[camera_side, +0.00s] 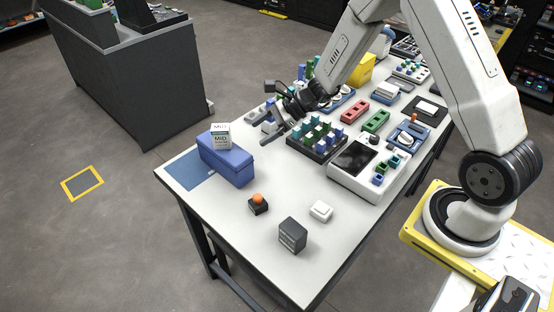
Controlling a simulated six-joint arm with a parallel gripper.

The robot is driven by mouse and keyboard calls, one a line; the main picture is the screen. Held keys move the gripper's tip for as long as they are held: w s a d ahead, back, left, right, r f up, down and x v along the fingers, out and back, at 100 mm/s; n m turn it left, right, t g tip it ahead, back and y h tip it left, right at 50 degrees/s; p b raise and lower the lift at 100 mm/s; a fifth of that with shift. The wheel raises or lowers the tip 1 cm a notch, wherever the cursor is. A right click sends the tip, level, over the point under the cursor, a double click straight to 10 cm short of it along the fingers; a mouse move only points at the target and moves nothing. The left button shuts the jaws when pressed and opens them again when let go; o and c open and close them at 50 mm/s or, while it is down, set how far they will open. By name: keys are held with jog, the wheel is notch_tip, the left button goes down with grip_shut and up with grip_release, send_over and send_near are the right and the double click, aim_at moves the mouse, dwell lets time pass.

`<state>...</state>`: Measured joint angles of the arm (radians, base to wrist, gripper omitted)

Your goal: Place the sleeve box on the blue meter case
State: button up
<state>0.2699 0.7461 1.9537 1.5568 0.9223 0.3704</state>
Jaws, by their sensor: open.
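The blue meter case (229,166) stands at the left end of the white table, on a blue mat. A small white box with dark lettering (221,137), which looks like the sleeve box, sits upright on top of the case, towards its back left part. My gripper (266,128) is open and empty, to the right of the white box and apart from it, above the table. Its fingers point to the left. The small lettering on the box is too small to read for certain.
A black tray with green and blue pieces (318,138) and a white device with a dark screen (358,160) stand right of my gripper. An orange-topped black piece (258,204), a dark grey box (293,235) and a white block (321,211) are nearer the front. Table space between them is clear.

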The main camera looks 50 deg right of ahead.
jog(key=s+r+n+g+h, duration=0.1)
jog(key=s+n+h, duration=0.3)
jog(key=s+n, duration=0.5)
jog(key=s+d+r+n+g+h, duration=0.1)
jog(key=s+r+n+h, duration=0.3)
jog(key=s+n, duration=0.6)
jog(key=n+g+h, duration=0.1)
jog(key=n, duration=0.2)
jog(key=shift+s+d+r+n+g+h, duration=0.15)
jog(key=shift+d+r+n+g+h, duration=0.1)
jog(key=shift+r+n+g+h, duration=0.05)
